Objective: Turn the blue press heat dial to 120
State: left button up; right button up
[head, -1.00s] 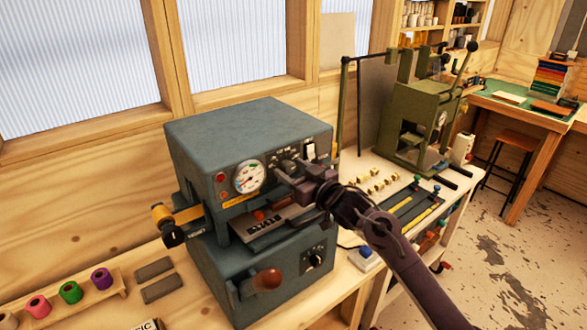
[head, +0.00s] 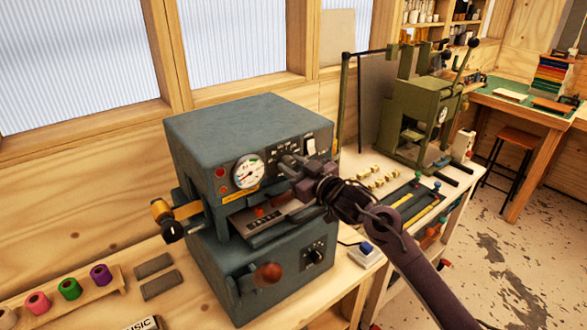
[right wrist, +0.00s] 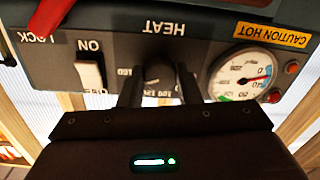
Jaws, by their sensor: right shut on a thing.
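The blue-grey press (head: 205,125) stands on the wooden bench, its control face turned to the right front. My right gripper (head: 287,164) reaches in from the right to the upper panel. In the right wrist view, its two dark fingers (right wrist: 158,88) are shut on the dark heat dial (right wrist: 157,74), one on each side. The picture is upside down there, with the word HEAT above the dial. Part of the number scale shows, but the dial's setting cannot be read. In the head view the gripper hides the dial. My left gripper is not in view.
Beside the dial are a white rocker switch (right wrist: 90,70), a round gauge (right wrist: 240,76) and a red lever (right wrist: 50,16). A green press (head: 420,115) stands further back. Coloured foil rolls (head: 70,289) lie at left.

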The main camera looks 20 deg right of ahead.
jog(key=n+b, duration=0.3)
jog(key=n, duration=0.2)
jog(key=shift+f+b, duration=0.15)
jog(key=shift+b, duration=0.15)
jog(key=n+b, duration=0.3)
jog(key=n, duration=0.2)
dwell(0.4)
jog(key=o, duration=1)
jog(key=shift+r, duration=0.2)
jog(key=shift+c, duration=0.2)
